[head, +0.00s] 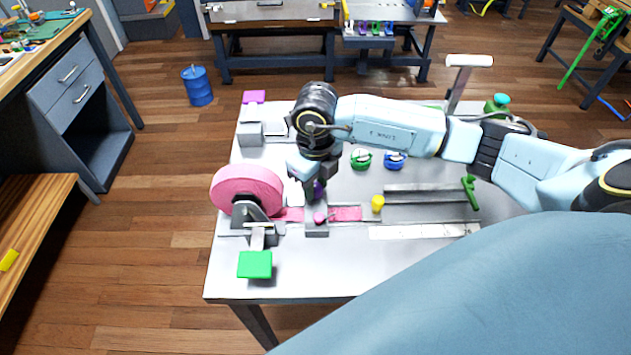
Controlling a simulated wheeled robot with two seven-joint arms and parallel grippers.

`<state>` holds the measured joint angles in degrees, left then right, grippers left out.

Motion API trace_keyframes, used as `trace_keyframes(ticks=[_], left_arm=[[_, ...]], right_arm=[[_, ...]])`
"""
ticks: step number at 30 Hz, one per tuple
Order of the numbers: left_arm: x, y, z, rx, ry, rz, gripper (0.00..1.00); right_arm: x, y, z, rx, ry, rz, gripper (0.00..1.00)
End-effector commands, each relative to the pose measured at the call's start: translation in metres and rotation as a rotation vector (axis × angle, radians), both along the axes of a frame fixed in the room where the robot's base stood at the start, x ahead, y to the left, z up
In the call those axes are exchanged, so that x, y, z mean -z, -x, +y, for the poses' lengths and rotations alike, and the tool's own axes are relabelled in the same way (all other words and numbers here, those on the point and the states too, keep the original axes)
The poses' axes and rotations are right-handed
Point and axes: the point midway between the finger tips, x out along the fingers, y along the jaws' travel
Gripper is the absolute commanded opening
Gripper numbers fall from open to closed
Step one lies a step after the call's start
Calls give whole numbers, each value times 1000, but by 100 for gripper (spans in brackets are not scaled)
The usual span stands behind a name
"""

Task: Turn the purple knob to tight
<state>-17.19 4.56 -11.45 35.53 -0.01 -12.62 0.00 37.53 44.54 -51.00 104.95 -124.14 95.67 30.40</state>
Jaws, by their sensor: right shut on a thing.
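The purple knob (320,189) is only partly visible, as a small dark purple patch near the grey block at the middle of the strap track. My right gripper (309,190) reaches down over it from above and is shut on it; the wrist and fingers hide most of the knob. Any tight mark or pointer is hidden or too small to read. A pink strap (346,214) runs from the pink roll (246,190) through the grey block (317,226), which has a pink knob (319,217) on its front. My left gripper is out of view.
The light table (330,275) also carries a green pad (255,264), a yellow knob (377,203), a green dial (360,159), a blue dial (395,160) and a green lever (470,192). My right arm spans the table's right side. The front strip is mostly clear.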

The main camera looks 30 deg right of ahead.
Motion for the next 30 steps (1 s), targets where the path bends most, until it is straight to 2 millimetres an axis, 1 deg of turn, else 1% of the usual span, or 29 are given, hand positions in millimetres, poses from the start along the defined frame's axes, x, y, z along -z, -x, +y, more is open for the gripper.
trace_keyframes(ticks=[6,19,20,24,25,30], left_arm=[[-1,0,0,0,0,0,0],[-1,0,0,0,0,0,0],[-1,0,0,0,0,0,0],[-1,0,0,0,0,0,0],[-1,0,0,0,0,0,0],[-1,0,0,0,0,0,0]], right_arm=[[-1,-1,0,47,0,-2,6],[-1,-1,0,55,0,-2,6],[-1,-1,0,55,0,-3,30],[-1,-1,0,54,0,-2,48],[-1,-1,0,54,0,-2,50],[0,0,0,53,0,-1,50]])
